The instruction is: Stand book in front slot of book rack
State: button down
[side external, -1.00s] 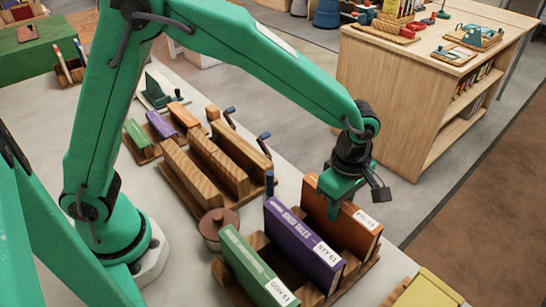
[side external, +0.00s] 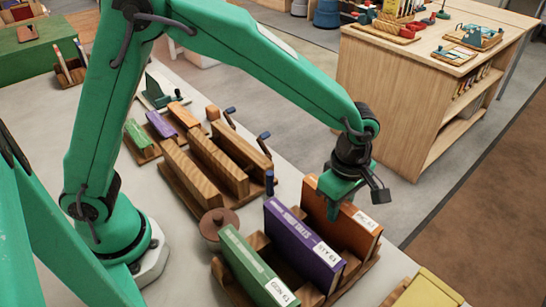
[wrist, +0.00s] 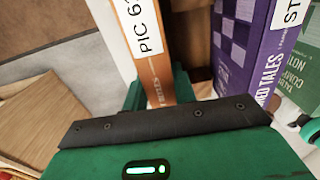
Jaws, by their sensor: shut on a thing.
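An orange book (side external: 344,221) stands upright at the right end of the wooden book rack (side external: 222,274). It also shows in the wrist view (wrist: 148,50) with a white "PIC" label. My gripper (side external: 340,192) is shut on its top edge; in the wrist view the green fingers (wrist: 160,93) sit on either side of it. A purple book (side external: 300,245) and a green book (side external: 256,267) stand in the rack to its left. The purple book hides the orange book's lower part, so I cannot tell whether it touches the slot floor.
A round brown lidded pot (side external: 217,224) stands close behind the rack. Wooden blocks on a board (side external: 205,165) lie farther back. A yellow object (side external: 428,290) is at the front right. Open floor lies right of the table.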

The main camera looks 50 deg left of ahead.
jog(key=c, duration=1)
grip_release()
jog(key=shift+c, duration=0.2)
jog(key=shift+f, duration=0.1)
jog(key=shift+r, duration=4.5)
jog(key=shift+a+r, duration=0.1)
jog(key=shift+r, duration=0.05)
